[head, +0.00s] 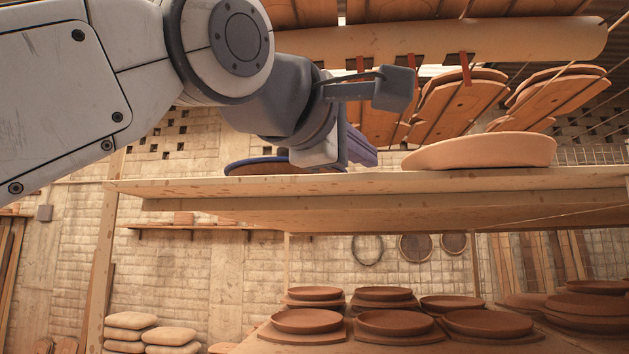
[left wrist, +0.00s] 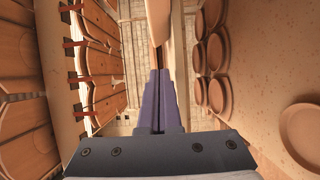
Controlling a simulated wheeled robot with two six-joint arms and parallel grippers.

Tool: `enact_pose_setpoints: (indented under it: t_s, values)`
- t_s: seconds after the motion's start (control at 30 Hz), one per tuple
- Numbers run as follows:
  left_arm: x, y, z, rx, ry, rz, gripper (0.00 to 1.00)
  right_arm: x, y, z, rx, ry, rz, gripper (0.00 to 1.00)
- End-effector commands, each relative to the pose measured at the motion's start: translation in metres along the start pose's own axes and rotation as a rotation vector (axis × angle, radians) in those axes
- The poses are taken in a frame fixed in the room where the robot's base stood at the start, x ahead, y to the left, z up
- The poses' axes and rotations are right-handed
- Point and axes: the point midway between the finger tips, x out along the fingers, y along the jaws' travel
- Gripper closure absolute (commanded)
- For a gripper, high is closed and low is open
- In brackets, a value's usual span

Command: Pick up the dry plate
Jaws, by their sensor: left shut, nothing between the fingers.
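A pale, thick-rimmed plate (head: 480,151), which looks like the dry plate, lies on the wooden shelf board (head: 420,180), right of my left gripper (head: 368,155). The gripper is low over the board, its purple fingers pointing right towards the plate's near side, with a small gap in the head view. The fingers are shut with nothing between them. In the left wrist view, the gripper (left wrist: 160,75) points at a pale edge (left wrist: 156,30), likely the same plate. A brown, blue-rimmed plate (head: 262,167) lies on the board, partly behind my gripper. My right gripper is not in view.
Wooden boards (head: 455,103) with red brackets and a long roller (head: 460,42) hang above the shelf. Several brown plates (head: 483,322) stand on a lower level. Stacked pale pads (head: 130,320) are at lower left. The board between gripper and pale plate is clear.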

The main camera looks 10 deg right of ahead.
Motion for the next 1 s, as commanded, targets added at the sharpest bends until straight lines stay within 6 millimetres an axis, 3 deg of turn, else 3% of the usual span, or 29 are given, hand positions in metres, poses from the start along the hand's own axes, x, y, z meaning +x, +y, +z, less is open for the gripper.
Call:
enact_pose_setpoints:
  t_s: [0.3, 0.5, 1.0]
  values:
    - [0.057, 0.005, 0.002, 0.001, -0.004, -0.003, 1.0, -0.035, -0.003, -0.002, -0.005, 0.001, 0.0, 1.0]
    - [0.083, 0.004, 0.001, 0.001, -0.003, 0.0, 1.0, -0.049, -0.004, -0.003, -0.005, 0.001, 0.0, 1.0]
    - [0.091, 0.001, 0.001, 0.001, -0.003, 0.002, 1.0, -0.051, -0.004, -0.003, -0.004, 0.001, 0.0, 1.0]
